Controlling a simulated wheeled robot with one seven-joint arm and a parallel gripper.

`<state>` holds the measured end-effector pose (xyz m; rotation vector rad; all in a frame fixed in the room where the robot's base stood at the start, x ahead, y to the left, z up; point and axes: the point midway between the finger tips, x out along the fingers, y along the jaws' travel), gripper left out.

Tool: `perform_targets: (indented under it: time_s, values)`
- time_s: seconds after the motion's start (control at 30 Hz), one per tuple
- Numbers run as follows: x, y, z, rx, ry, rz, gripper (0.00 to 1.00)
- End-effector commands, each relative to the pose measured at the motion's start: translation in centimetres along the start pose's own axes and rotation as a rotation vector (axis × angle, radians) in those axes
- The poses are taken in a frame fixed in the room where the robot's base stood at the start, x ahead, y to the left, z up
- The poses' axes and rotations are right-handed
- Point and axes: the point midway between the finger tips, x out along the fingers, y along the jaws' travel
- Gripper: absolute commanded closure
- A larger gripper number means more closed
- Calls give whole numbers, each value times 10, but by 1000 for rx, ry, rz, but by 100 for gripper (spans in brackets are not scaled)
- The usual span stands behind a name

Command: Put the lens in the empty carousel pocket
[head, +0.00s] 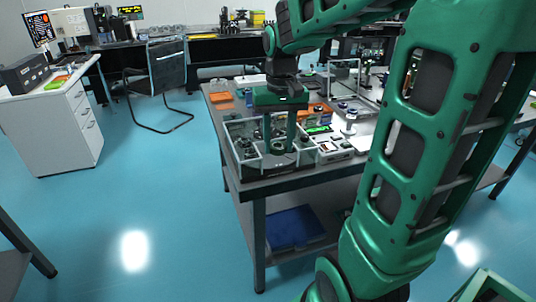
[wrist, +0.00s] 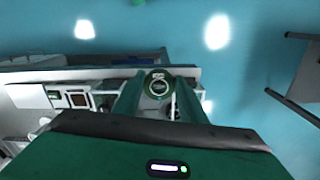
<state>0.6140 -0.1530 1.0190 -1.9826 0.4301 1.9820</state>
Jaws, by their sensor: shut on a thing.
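My gripper (head: 279,145) points straight down over the front left corner of the optical table (head: 300,180), inside or just above a clear-walled enclosure (head: 236,160). In the wrist view my gripper (wrist: 159,92) is shut on a round dark lens (wrist: 158,87) with a pale green ring, held between the fingertips. In the head view the lens is small and hard to tell from the dark round parts in the enclosure. Dark round pieces (head: 247,150) stand beside the fingers there; they may belong to the carousel, but its pockets cannot be made out.
A white instrument (head: 330,152) with a small display sits right of the enclosure. Orange trays (head: 221,97) and a clear panelled frame (head: 345,78) are farther back. A blue bin (head: 293,227) lies on the lower shelf. Open floor (head: 165,190) is at left.

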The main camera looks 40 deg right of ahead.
Motion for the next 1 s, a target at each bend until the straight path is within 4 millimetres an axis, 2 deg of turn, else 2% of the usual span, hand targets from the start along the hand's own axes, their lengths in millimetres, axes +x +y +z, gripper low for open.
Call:
perform_targets:
  time_s: [0.2,0.5,0.77,1.0]
  values:
    - [25,17,-43,31,-4,1,84]
    - [54,21,-92,38,-1,1,84]
    - [64,21,-102,38,-2,0,84]
    - [94,21,-102,37,-3,0,84]
